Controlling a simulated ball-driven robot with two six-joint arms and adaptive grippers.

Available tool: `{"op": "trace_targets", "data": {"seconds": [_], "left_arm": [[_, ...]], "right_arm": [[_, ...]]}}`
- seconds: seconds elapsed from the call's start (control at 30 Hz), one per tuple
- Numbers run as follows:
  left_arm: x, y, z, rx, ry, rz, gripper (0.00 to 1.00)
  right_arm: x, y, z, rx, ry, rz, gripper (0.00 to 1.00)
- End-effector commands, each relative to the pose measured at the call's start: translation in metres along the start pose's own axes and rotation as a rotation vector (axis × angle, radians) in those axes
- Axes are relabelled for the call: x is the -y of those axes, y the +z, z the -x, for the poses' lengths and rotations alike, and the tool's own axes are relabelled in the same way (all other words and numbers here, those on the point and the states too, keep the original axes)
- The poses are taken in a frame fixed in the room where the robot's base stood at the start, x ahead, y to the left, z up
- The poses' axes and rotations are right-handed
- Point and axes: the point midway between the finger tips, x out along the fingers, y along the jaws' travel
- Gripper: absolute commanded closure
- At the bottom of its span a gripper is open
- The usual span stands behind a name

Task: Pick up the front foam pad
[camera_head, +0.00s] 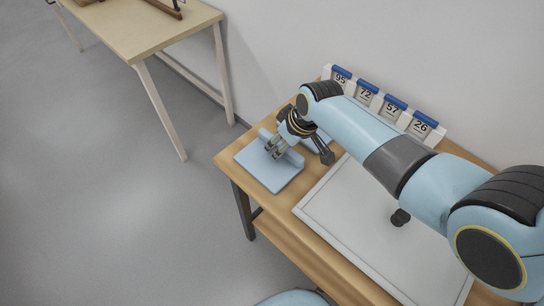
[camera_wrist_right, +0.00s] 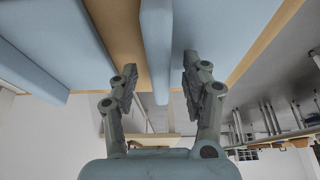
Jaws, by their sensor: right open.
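The front foam pad (camera_head: 262,174) is a light blue slab with a raised ridge, lying at the left end of the wooden table. A second light blue pad (camera_head: 321,138) shows partly behind it, covered in part by my right arm. My right gripper (camera_head: 274,151) is over the front pad, pointing down at its ridge. In the right wrist view my right gripper (camera_wrist_right: 158,72) is open, with a finger on each side of the upright blue ridge (camera_wrist_right: 157,40). Gaps show between the fingers and the ridge. My left gripper is not in view.
Number cards (camera_head: 366,92) stand along the wall behind. Another table (camera_head: 130,28) stands at upper left, with open floor between.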

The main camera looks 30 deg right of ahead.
Motion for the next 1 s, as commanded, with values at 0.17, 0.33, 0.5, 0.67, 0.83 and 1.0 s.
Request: {"op": "trace_targets", "data": {"seconds": [0.17,0.33,0.5,0.67,0.83,1.0], "left_arm": [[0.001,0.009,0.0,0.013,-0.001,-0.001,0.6],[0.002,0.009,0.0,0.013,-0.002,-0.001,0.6],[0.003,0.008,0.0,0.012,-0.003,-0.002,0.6],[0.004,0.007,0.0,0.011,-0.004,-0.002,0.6],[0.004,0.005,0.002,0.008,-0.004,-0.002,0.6],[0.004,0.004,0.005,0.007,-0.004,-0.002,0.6]], "right_arm": [[0.0,0.0,0.0,0.0,0.0,0.0,0.7],[0.0,0.0,0.0,0.0,0.0,-0.001,0.92],[0.0,0.0,0.0,0.0,0.0,-0.001,1.0],[0.0,0.0,0.001,0.0,0.0,-0.001,1.0],[0.0,-0.004,0.008,-0.003,0.001,0.0,1.0],[0.0,-0.015,0.033,-0.005,0.001,0.0,1.0]]}}
